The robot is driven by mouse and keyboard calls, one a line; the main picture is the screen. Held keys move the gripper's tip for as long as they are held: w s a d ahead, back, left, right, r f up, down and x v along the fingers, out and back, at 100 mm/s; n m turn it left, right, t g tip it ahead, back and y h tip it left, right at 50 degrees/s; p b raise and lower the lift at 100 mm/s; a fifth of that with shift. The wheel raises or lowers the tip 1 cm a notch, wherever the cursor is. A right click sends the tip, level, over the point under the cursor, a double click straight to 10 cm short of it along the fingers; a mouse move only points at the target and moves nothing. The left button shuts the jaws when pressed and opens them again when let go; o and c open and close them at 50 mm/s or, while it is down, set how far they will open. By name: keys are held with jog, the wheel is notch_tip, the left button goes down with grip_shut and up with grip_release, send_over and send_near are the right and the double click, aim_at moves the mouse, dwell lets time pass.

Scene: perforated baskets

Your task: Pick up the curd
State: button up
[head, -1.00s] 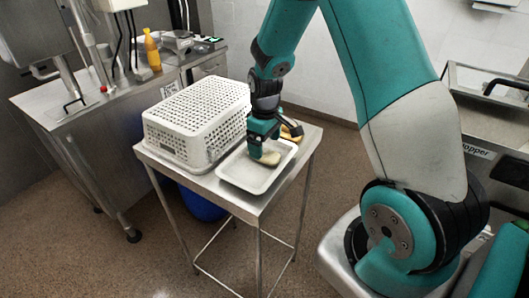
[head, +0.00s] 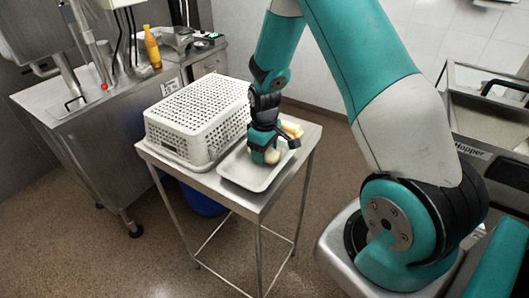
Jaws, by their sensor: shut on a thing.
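The curd, a pale cream block (head: 272,157), is at the fingertips of my gripper (head: 263,150). My gripper points down and is shut on it, over the white tray (head: 240,178). The fingers hide part of the curd. I cannot tell whether its underside touches the tray. A yellowish block (head: 291,128) shows just behind my gripper, near the tray's far right corner, partly hidden by it.
A white perforated basket (head: 197,118), upside down or lidded, stands left of the tray on the small steel table (head: 258,200). A steel counter with a yellow bottle (head: 152,50) stands at the left. A hopper unit (head: 500,130) stands at the right.

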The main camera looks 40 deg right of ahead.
notch_tip(320, 180, up, 20)
jog(key=b, duration=0.4)
